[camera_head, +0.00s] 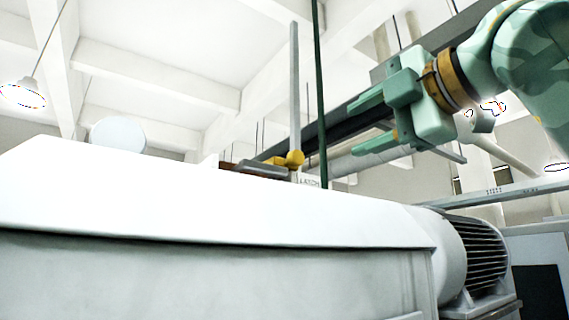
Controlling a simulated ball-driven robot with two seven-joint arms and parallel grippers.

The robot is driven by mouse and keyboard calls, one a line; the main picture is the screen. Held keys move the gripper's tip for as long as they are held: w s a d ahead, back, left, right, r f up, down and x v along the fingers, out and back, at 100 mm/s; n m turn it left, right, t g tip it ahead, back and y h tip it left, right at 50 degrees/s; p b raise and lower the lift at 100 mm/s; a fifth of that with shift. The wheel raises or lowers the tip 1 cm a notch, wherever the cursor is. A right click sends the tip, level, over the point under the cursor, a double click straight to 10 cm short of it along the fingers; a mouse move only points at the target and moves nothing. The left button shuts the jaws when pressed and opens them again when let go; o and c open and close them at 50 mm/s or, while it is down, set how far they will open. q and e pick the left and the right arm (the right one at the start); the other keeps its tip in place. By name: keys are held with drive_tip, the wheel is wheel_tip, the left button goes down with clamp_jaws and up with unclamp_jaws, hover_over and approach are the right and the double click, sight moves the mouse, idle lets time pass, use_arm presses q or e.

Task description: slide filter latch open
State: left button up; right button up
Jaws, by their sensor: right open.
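My right gripper (347,132) comes in from the upper right, its two green fingers apart and pointing left, with nothing between them. A yellow knob (293,159) sits by the foot of an upright grey rod, behind the top edge of the white housing, left of and lower in the picture than the fingertips. A dark grey bar (255,168) lies just left of the knob. A small pale label (308,181) is partly hidden by the housing. I cannot tell for certain which part is the filter latch, or its position. My left gripper is out of view.
The large white machine housing (200,205) fills the lower left and hides what lies behind it. A ribbed motor (484,252) stands at its right end. A thin dark green pole (319,90) rises between the knob and the gripper. A grey rail crosses at right.

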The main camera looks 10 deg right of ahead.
drive_tip(key=p, duration=0.2)
approach(299, 157)
drive_tip(key=p+x, duration=0.2)
drive_tip(key=x, duration=0.6)
drive_tip(key=shift+w+p, duration=0.15)
drive_tip(key=shift+p, duration=0.15)
drive_tip(key=shift+w+a, duration=0.2)
drive_tip(key=shift+w, duration=0.2)
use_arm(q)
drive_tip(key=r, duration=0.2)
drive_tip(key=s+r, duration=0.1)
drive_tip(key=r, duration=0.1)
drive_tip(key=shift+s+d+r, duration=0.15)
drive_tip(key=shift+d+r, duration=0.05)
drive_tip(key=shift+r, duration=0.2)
use_arm(e)
drive_tip(key=shift+w, duration=0.1)
